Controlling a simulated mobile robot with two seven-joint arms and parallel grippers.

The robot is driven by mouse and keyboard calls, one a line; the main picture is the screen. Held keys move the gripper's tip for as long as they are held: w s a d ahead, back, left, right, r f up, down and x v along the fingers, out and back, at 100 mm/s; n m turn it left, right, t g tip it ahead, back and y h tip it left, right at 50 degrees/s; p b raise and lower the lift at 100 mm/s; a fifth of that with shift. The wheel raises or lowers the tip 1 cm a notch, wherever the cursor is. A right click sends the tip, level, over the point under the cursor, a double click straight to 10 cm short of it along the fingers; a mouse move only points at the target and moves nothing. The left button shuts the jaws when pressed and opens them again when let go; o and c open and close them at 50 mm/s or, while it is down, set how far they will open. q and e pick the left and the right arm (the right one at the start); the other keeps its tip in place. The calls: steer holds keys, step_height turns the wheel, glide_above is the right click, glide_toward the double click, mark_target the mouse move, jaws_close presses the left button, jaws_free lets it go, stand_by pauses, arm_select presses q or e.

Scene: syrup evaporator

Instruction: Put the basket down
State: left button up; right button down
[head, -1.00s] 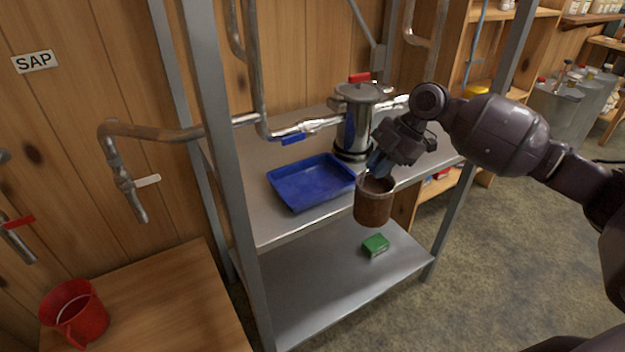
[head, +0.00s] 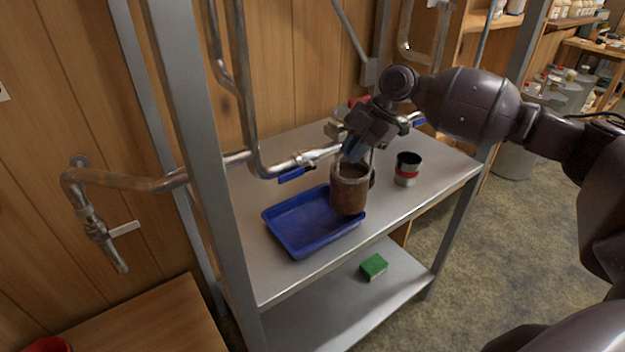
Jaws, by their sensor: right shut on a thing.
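The basket (head: 349,190) is a rusty brown cylinder with a lighter rim. My right gripper (head: 354,152) is shut on its top edge or handle and holds it upright above the right end of the blue tray (head: 318,247). The basket covers part of the tray's right side. I cannot tell whether its bottom touches the tray or the shelf. My left gripper is not in view.
The tray lies on the upper metal shelf (head: 425,180). A dark can with a red band (head: 407,169) stands to the right. Pipes with a blue-handled valve (head: 292,175) run behind. A green box (head: 373,266) lies on the lower shelf. A metal post (head: 205,170) rises at left.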

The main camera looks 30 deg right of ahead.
mark_target(334, 169)
steer(key=a, duration=0.1)
steer(key=w+a+f, duration=0.1)
steer(key=a+f, duration=0.1)
steer(key=shift+w+a, duration=0.15)
steer(key=shift+a, duration=0.25)
steer(key=shift+w+a+f, duration=0.2)
steer(key=shift+a+f, duration=0.35)
steer(key=shift+a, duration=0.15)
steer(key=shift+w+a+f, duration=0.25)
steer(key=shift+a+f, duration=0.35)
steer(key=shift+a, duration=0.15)
steer(key=shift+w+a+f, duration=0.2)
steer(key=shift+a+f, duration=0.35)
steer(key=shift+a, duration=0.15)
steer(key=c, duration=1.3)
jaws_free()
steer(key=shift+o, duration=0.8)
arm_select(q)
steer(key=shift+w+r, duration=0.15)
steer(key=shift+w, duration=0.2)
